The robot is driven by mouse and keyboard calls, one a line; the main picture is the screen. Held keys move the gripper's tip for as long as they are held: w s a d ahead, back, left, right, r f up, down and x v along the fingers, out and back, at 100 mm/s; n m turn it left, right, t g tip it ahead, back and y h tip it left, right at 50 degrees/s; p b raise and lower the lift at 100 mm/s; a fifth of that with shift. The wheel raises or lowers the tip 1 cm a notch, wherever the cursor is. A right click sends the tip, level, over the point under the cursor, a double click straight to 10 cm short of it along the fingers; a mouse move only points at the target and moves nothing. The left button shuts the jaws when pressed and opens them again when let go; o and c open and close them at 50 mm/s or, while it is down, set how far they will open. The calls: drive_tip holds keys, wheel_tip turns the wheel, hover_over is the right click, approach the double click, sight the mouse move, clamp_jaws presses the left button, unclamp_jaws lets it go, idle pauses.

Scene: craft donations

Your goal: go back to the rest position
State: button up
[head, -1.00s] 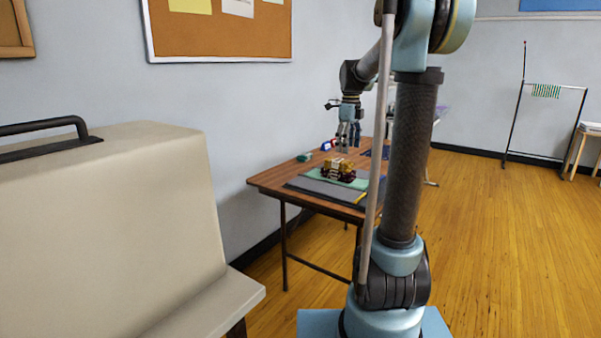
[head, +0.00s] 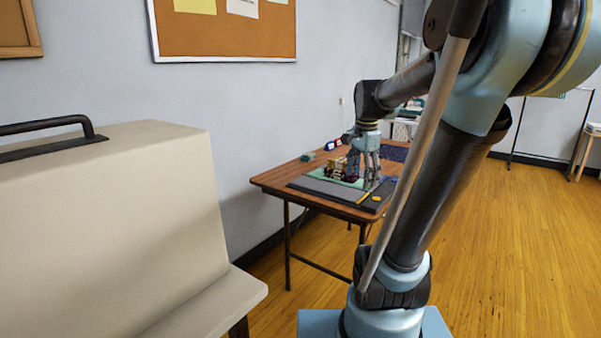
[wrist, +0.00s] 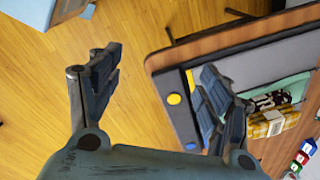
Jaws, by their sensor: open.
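My gripper (head: 369,172) hangs pointing down over the right part of the wooden table in the head view. In the wrist view my gripper (wrist: 155,95) is open, with nothing between its two fingers. One finger is over the floor and the other over the table's edge in that view. The head view does not show clearly how high the fingertips are above the table.
A beige case (head: 110,215) stands at the left.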

drive_tip(key=s+f+n+t, duration=0.1)
drive_tip(key=s+f+n, duration=1.2)
drive_tip(key=s+f, duration=0.2)
drive_tip(key=shift+s+n, duration=0.4)
drive_tip(key=shift+s, duration=0.55)
